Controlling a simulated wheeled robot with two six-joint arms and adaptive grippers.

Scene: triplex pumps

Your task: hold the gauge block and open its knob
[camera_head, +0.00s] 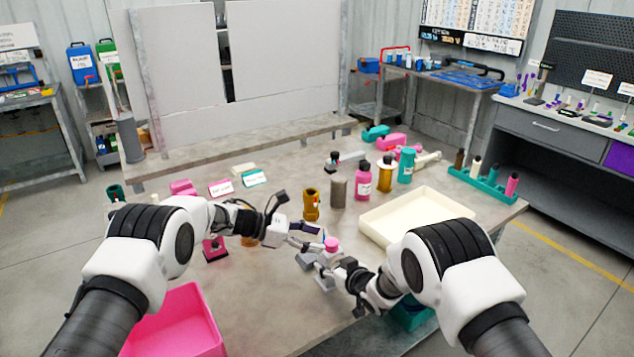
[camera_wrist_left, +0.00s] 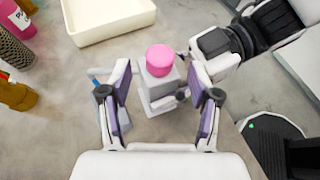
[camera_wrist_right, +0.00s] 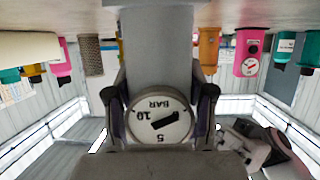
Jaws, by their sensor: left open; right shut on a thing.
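The gauge block is a grey block with a round pink knob (camera_head: 331,244) on top. In the left wrist view the knob (camera_wrist_left: 160,60) sits above the grey body (camera_wrist_left: 155,98). In the right wrist view, which is upside down, its white dial (camera_wrist_right: 160,118) shows a dark needle and BAR marking. My right gripper (camera_head: 322,266) is shut on the gauge block, with a finger on each side of it (camera_wrist_right: 159,108). My left gripper (camera_wrist_left: 160,88) is open, its fingers spread to either side of the knob in its view and apart from it. The block's underside is hidden.
A cream tray (camera_head: 372,230) lies to the right and a pink bin (camera_head: 175,325) stands at the front left. Bottles and cylinders, including a pink bottle (camera_head: 363,181) and a brown fitting (camera_head: 311,204), stand behind. Bare table lies in front of the left arm.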

